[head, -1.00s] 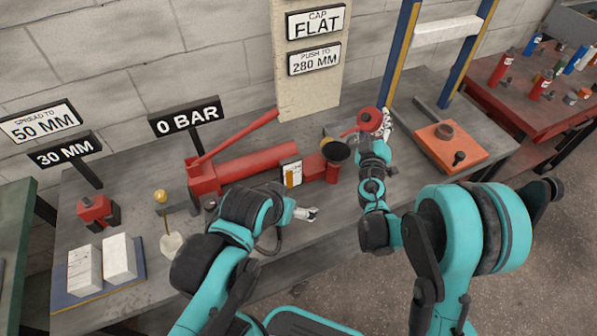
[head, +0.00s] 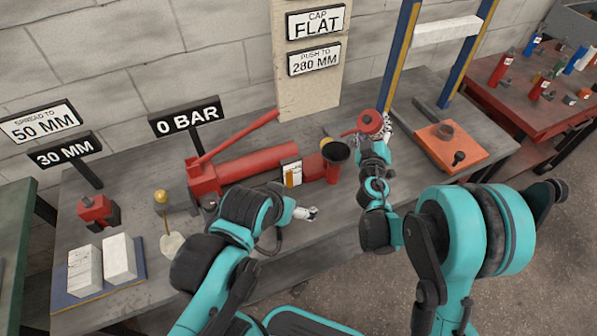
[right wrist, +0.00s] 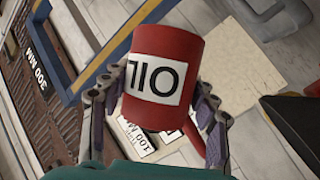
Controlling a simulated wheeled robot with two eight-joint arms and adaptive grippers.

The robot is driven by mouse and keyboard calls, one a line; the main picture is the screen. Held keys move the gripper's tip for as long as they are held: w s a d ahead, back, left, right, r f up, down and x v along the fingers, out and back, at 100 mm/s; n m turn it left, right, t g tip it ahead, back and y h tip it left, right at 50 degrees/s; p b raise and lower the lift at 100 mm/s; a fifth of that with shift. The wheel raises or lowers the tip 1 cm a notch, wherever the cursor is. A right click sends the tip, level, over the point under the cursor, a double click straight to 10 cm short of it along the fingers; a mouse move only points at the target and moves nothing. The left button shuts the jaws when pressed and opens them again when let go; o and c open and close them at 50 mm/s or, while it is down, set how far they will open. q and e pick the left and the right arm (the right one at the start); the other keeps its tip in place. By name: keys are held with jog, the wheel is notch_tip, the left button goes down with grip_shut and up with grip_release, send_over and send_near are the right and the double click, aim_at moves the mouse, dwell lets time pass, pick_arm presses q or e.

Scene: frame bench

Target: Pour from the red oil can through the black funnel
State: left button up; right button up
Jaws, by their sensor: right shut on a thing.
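My right gripper (right wrist: 158,105) is shut on the red oil can (right wrist: 163,70), with a finger on each side of its white OIL label. In the head view the can (head: 370,121) is held above the bench, and its thin red spout reaches left toward the black funnel (head: 335,153). The spout tip looks apart from the funnel, up and to its right. The funnel stands mouth up at the right end of the red ram. My left gripper (head: 308,214) is low in front of the ram and appears empty; its finger gap is too small to judge.
The red ram (head: 255,165) with its raised lever lies along the bench. An orange plate (head: 450,148) is right of the can, beside the blue frame upright (head: 399,50). Two white blocks (head: 102,262) sit front left. The bench front near my left gripper is clear.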

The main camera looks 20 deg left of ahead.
jog(key=shift+m+g, duration=0.3)
jog(key=shift+m, duration=0.2)
jog(key=shift+p, duration=0.35)
jog(key=shift+m+g, duration=0.4)
jog(key=shift+m, duration=0.1)
jog(key=shift+f, duration=0.1)
jog(key=shift+s+p, duration=0.1)
jog(key=shift+p, duration=0.2)
jog(key=shift+s+a+m+g, duration=0.15)
jog(key=shift+m+g, duration=0.15)
jog(key=shift+m, duration=0.2)
jog(key=shift+s+a+m+g+p, duration=0.1)
jog(key=shift+a+m+g+p, duration=0.05)
jog(key=shift+m+g+p, duration=0.4)
